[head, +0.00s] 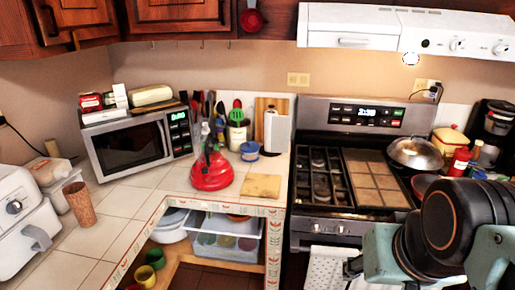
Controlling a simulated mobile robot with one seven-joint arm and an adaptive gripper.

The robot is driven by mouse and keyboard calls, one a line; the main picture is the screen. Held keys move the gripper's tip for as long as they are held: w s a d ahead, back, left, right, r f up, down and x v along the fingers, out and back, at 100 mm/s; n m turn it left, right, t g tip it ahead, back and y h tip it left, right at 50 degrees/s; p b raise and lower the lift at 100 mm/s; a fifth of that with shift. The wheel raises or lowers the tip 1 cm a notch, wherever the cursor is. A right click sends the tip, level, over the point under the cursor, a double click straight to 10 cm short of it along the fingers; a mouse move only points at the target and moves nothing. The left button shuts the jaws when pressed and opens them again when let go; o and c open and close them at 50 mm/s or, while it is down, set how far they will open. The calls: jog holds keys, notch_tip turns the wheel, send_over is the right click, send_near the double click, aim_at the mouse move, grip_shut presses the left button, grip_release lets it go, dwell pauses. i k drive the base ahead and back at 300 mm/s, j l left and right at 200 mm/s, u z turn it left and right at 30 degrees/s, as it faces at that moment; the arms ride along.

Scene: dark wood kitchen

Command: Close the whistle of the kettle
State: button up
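The red kettle (211,173) stands on the tiled counter, left of the stove, with a dark handle on top. Its whistle is too small to make out, so I cannot tell whether it is open or shut. My arm fills the lower right of the head view, in front of the stove and well apart from the kettle. A small dark piece at the arm's left end, by the white towel, may be part of my gripper (352,266). Its fingers are not clear and I see nothing held.
The stove (354,175) is to the right. Open shelves lie below the counter.

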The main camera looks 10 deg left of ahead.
aim_at(205, 170)
jog(key=i+j+u, duration=0.1)
jog(key=u, duration=0.25)
jog(key=i+u, duration=0.5)
jog(key=u, duration=0.15)
jog(key=i+l, duration=0.15)
jog(key=i, duration=0.3)
jog(key=i+l+u, duration=0.15)
jog(key=i, duration=0.35)
jog(key=i+j, duration=0.1)
jog(key=i+u, duration=0.05)
